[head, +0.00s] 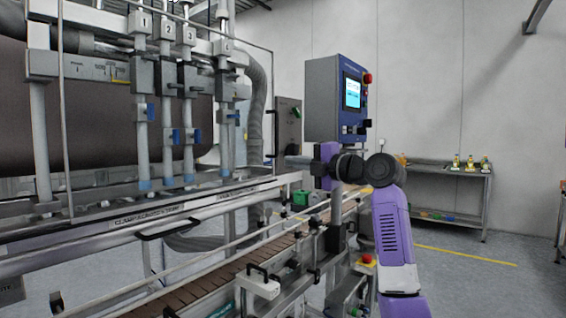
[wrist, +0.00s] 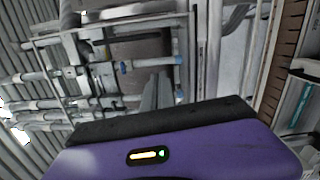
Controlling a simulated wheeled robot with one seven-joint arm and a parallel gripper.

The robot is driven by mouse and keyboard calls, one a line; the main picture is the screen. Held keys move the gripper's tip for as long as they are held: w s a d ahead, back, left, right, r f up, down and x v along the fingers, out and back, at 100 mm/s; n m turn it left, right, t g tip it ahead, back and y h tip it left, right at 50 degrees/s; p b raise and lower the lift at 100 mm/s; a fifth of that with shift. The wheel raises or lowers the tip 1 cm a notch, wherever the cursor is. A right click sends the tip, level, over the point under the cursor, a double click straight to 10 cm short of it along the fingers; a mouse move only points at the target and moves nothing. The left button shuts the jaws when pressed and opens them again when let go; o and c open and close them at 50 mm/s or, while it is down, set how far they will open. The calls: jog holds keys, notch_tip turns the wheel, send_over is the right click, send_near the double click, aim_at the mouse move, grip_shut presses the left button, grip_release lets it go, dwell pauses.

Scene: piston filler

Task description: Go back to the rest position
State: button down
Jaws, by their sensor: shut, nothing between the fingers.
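My gripper (head: 325,166) is at the end of my raised purple arm, in front of the post under the control box in the head view. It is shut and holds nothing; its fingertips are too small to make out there. In the wrist view the purple gripper housing (wrist: 180,145) with a small lit strip fills the lower part. The filling machine (wrist: 120,65) shows beyond it, turned on its side.
The filler's nozzle columns (head: 165,100) and long rail stand at left, with a brown conveyor (head: 205,287) below. A control box (head: 336,100) with a lit screen is just above my gripper. A shelf (head: 445,172) with small bottles stands at back right.

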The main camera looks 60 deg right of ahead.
jog(key=shift+s+a, duration=0.15)
jog(key=shift+s, duration=0.95)
